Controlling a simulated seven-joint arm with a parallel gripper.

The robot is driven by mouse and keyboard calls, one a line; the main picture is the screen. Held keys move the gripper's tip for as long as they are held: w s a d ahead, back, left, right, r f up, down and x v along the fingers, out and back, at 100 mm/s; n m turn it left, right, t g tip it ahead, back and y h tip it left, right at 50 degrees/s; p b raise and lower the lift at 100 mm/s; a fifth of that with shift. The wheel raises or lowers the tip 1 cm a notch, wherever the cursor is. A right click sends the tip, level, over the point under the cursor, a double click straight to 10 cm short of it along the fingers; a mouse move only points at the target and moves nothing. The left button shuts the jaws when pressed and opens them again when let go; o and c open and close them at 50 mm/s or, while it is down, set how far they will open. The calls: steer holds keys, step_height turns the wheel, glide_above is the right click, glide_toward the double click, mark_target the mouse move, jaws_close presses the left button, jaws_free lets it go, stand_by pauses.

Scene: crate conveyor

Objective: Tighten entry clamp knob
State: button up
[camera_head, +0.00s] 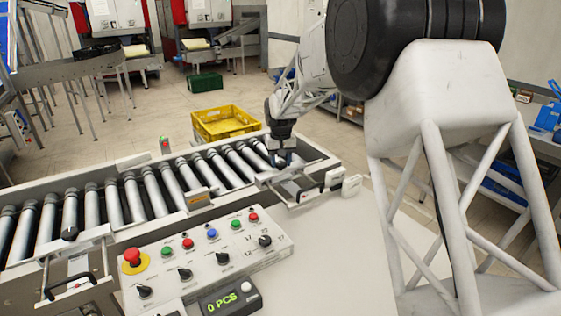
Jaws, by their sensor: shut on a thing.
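My gripper (284,159) reaches down from the upper right to the right end of the roller conveyor (130,205). Its jaws are shut at the right-hand clamp (305,190), where the knob sits. The knob itself is hidden by the fingers. A second clamp (80,250) stands at the conveyor's near left side, with its black knob (70,234) in plain view and no gripper near it.
A control panel (215,262) with a red emergency button (132,256), coloured buttons and black dials lies in front of the conveyor. A counter (231,297) reads "0 PCS". A yellow crate (224,123) stands behind. The white tabletop (335,255) right of the panel is clear.

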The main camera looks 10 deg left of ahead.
mark_target(280, 163)
steer(key=m, duration=0.3)
steer(key=shift+m, duration=2.1)
steer(key=o, duration=0.9)
steer(key=shift+r, duration=0.15)
steer(key=shift+r, duration=3.75)
